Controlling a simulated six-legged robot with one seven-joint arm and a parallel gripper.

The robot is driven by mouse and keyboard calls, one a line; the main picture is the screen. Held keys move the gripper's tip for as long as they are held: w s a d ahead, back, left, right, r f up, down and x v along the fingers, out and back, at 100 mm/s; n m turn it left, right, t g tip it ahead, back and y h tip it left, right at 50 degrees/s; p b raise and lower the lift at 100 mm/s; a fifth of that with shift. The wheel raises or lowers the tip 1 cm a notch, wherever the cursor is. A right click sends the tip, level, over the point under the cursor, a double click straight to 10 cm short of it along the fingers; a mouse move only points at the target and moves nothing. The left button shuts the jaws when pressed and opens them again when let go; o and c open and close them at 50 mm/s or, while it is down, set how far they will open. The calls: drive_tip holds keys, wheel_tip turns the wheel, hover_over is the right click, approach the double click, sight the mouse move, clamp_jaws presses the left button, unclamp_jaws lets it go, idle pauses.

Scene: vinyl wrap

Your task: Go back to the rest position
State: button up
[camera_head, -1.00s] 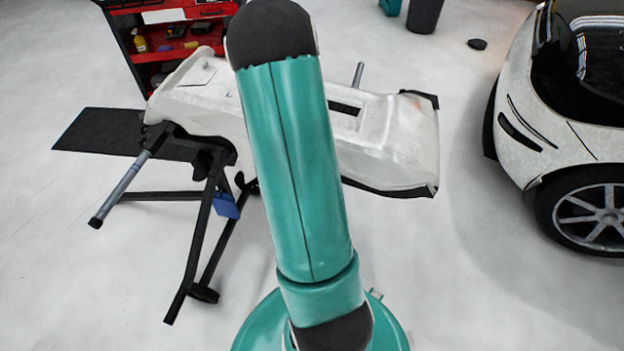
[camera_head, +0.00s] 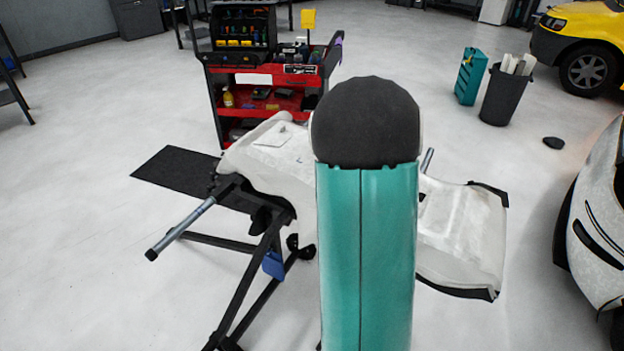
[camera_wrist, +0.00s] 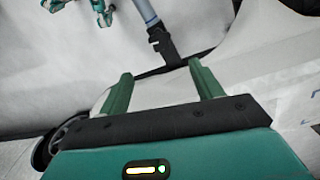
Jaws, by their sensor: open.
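My gripper (camera_wrist: 160,82) shows in the wrist view with its two green fingers apart and nothing between them. Past the fingers are a white surface, a dark edge and a grey bar with a black clamp (camera_wrist: 160,38). In the head view my green arm link stands upright in the middle and my gripper is not visible. Behind the link, a white car panel (camera_head: 462,235) lies on a black folding stand (camera_head: 245,290). The link hides the middle of the panel.
A red tool cart (camera_head: 275,100) stands behind the panel. A dark mat (camera_head: 178,170) lies at left. A bin (camera_head: 503,97) and a green case (camera_head: 470,77) stand at the back right. A white car (camera_head: 600,225) is at the right edge. Open floor lies at left.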

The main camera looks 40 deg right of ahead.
drive_tip(key=w+a+r+n+t, duration=0.1)
drive_tip(key=w+a+r+n, duration=0.25)
drive_tip(key=a+r, duration=0.4)
drive_tip(key=w+a+r+n+t, duration=0.2)
drive_tip(key=a+r+n, duration=0.25)
drive_tip(key=a, duration=0.55)
drive_tip(key=s+a+r+n+t, duration=0.1)
drive_tip(key=s+a+r+n, duration=0.3)
drive_tip(key=a, duration=0.5)
drive_tip(key=s+a+r+n+t, duration=0.1)
drive_tip(key=s+a+r+n, duration=0.3)
drive_tip(key=a, duration=0.5)
wheel_tip(320, 180, up, 2)
drive_tip(key=shift+r+n+t, duration=0.2)
drive_tip(key=shift+n+t, duration=0.1)
drive_tip(key=shift+n, duration=0.3)
